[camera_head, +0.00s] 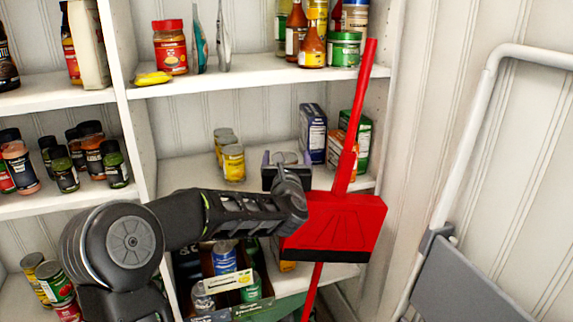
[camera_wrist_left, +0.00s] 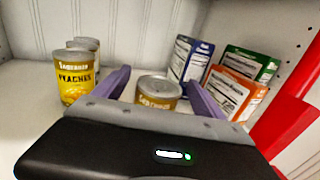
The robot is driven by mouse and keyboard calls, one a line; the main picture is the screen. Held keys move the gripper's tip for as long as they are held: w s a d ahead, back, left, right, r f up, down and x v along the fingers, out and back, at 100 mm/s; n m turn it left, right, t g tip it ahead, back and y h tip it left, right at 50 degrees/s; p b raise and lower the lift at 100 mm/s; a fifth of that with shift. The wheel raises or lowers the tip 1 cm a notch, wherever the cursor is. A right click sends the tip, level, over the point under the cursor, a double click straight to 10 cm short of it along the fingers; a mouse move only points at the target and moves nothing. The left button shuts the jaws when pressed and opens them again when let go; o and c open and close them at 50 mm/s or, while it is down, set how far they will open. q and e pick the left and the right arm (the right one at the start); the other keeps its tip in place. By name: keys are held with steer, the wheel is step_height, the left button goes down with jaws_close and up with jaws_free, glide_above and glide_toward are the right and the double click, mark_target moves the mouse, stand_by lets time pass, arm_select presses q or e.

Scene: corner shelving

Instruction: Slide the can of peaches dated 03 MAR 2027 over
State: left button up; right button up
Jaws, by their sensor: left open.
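A yellow can labelled peaches (camera_wrist_left: 74,82) stands upright at the left in the left wrist view and on the middle shelf in the head view (camera_head: 233,165). More similar cans (camera_wrist_left: 84,44) stand close behind it. Another can (camera_wrist_left: 160,87) with a silver lid and yellowish label stands between the purple fingers of my left gripper (camera_wrist_left: 162,94); its lower part is hidden by the gripper. The left gripper is open around this can, also in the head view (camera_head: 286,168). I see no readable date on any can. My right gripper is not in view.
Blue (camera_wrist_left: 190,60) and orange (camera_wrist_left: 233,92) boxes and a green box (camera_wrist_left: 250,64) stand right of the gripper. A red dustpan-like tool (camera_head: 335,225) with a long handle is in front of the shelf's right end. A grey-white folding frame (camera_head: 455,170) stands at right.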

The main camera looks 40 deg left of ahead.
arm_select(q)
steer(key=shift+x, duration=1.45)
steer(key=shift+c, duration=0.2)
jaws_close()
